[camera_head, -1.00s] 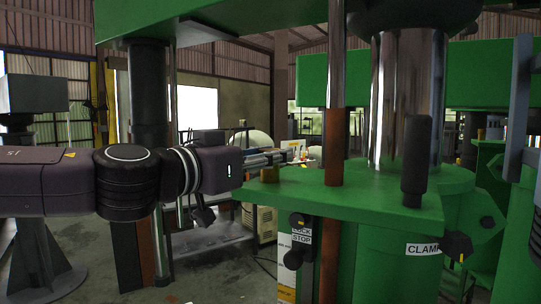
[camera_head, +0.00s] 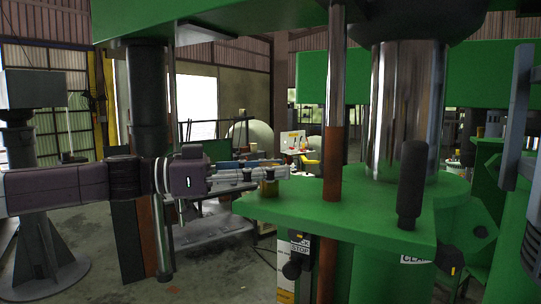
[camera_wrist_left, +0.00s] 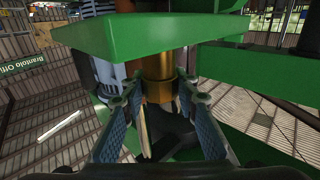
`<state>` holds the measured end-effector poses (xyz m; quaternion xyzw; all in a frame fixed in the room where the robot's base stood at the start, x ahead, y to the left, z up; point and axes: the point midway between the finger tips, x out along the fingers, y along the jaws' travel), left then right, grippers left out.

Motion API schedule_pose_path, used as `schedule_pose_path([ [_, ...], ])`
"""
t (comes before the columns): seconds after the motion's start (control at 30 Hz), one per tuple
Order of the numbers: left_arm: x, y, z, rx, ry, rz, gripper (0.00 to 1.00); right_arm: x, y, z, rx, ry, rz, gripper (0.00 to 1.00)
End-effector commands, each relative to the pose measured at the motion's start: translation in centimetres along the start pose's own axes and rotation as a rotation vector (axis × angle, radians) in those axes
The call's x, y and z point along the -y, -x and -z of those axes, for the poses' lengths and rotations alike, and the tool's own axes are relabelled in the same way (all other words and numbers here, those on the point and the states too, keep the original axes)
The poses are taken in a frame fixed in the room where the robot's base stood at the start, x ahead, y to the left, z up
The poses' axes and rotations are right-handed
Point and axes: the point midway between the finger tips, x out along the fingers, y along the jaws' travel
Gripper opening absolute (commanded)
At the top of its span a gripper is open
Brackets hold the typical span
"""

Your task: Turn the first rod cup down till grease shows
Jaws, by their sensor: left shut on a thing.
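A small brass cup (camera_head: 269,187) stands at the left corner of the green plate (camera_head: 300,207), left of the upright rod (camera_head: 334,150). My left gripper (camera_head: 272,172) reaches in from the left at the height of the cup and is shut on it. In the left wrist view, the brass cup (camera_wrist_left: 159,91) sits between the two fingertips of my left gripper (camera_wrist_left: 159,86), next to the green plate (camera_wrist_left: 150,38). I cannot make out grease on the cup in either view. My right gripper is not in view.
A thick chrome column (camera_head: 405,110) rises behind the rod. A black handle (camera_head: 411,185) stands on the plate's right side. A dark post (camera_head: 148,110) stands behind my left arm. Below the plate are black knobs (camera_head: 292,268) and labels.

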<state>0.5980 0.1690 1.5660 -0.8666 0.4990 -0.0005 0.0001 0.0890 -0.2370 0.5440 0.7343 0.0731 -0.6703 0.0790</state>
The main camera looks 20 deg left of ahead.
Motion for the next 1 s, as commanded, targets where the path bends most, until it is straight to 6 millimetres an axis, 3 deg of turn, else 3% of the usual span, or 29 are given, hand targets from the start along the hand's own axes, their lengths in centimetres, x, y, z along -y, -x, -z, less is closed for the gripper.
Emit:
schedule_pose_path([
  [0.03, 0.3, -0.1, 0.2, 0.005, 0.003, -0.039, 0.04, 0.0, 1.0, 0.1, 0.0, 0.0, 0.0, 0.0],
  [0.23, 0.2, -0.2, 0.0, 0.005, 0.001, -0.227, 0.04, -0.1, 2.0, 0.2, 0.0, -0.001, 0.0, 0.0],
  [0.6, 0.0, -0.2, -0.2, 0.003, 0.001, -0.493, 0.04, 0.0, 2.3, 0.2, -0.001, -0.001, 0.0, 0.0],
  [1.0, -0.2, -0.1, -0.2, 0.003, 0.001, -0.65, 0.04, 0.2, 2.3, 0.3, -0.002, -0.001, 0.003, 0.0],
])
